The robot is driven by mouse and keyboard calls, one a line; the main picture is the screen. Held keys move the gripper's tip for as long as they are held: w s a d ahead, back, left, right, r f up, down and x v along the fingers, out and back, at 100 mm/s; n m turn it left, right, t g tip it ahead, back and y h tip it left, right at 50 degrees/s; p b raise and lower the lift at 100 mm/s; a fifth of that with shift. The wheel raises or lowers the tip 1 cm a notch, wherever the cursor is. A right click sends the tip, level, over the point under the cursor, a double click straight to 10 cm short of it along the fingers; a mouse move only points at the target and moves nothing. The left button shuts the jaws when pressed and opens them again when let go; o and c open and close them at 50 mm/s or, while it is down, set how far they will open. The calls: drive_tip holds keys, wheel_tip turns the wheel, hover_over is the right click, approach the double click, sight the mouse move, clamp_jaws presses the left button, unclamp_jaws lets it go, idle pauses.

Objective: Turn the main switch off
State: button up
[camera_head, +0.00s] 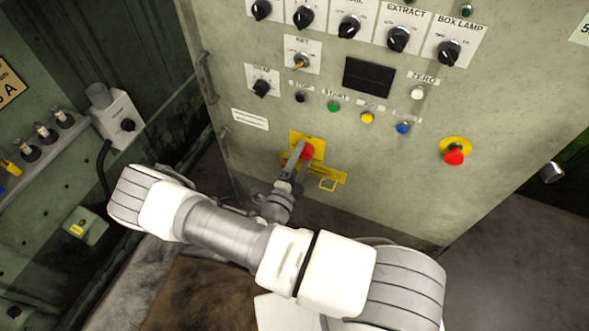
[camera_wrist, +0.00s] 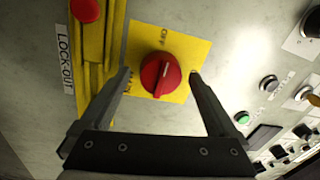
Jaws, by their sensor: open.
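The main switch is a red rotary knob (camera_wrist: 161,75) on a yellow plate (camera_wrist: 172,45) in the wrist view. A pale line marks its face. In the head view the red knob (camera_head: 306,152) is partly covered by my gripper (camera_head: 297,152). My gripper also shows in the wrist view (camera_wrist: 160,75), open, with one finger on each side of the knob. Gaps show between the knob and both fingers. I cannot tell how deep the fingertips reach along the knob.
A yellow lockout bar (camera_wrist: 95,60) with a red button (camera_wrist: 84,10) lies beside the plate. On the cabinet front (camera_head: 350,200) are several black selector knobs, coloured buttons and a red emergency button (camera_head: 454,157). A grey box (camera_head: 118,118) is on the left wall.

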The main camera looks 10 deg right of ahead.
drive_tip(key=v, duration=1.7)
drive_tip(key=shift+p, duration=0.4)
drive_tip(key=shift+s, duration=0.1)
